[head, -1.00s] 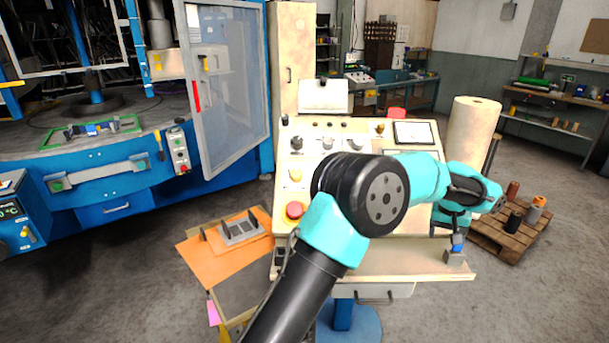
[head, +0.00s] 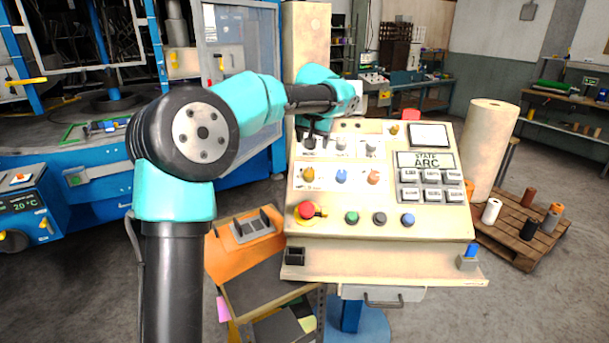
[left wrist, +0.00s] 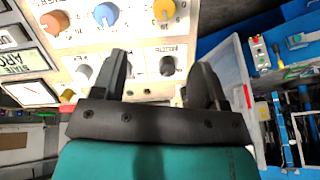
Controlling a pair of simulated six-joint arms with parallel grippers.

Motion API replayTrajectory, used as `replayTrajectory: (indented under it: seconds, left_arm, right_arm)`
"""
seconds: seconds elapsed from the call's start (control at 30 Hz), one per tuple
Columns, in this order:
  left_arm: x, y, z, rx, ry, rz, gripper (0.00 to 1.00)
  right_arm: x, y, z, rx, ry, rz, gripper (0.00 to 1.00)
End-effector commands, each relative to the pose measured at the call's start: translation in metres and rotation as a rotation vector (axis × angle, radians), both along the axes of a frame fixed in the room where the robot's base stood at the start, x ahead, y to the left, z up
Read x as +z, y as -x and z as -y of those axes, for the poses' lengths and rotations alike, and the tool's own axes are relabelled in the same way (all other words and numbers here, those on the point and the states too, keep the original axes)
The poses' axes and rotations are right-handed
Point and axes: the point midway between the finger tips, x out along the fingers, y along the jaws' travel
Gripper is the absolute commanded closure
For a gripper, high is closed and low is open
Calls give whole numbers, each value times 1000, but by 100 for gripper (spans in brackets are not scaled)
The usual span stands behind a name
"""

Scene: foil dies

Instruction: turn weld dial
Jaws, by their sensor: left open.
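A cream control panel (head: 385,240) carries rows of knobs. The top row has a black knob (head: 309,142), a grey knob (head: 341,143) and another grey knob (head: 371,148). Below are yellow (head: 308,175), blue (head: 341,176) and orange (head: 373,177) dials. I cannot read which label says weld. My left gripper (head: 314,130) is open at the panel's upper left, by the black knob. In the left wrist view, the open fingers (left wrist: 162,62) stand either side of the black knob (left wrist: 167,66), apart from it. My right gripper is not in view.
A red stop button (head: 307,210) and several coloured buttons line the panel's lower part. A keypad and meter (head: 429,135) are at right. A small blue-topped block (head: 468,252) stands on the ledge. An orange-topped stand (head: 240,245) is at left. The front ledge is mostly clear.

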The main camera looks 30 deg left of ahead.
Motion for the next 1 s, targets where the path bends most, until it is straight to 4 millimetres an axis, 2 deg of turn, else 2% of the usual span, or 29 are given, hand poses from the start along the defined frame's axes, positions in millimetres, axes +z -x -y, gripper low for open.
replayTrajectory:
  seconds: [0.1,0.53,0.67,1.0]
  left_arm:
    - [3,3,-8,3,-9,4,33]
    - [-3,1,-8,3,-8,3,33]
    - [-16,-4,-11,3,-8,2,33]
    - [-68,-23,-24,3,-9,0,33]
  right_arm:
    - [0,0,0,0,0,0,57]
    - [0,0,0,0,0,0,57]
    - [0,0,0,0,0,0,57]
    - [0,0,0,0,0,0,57]
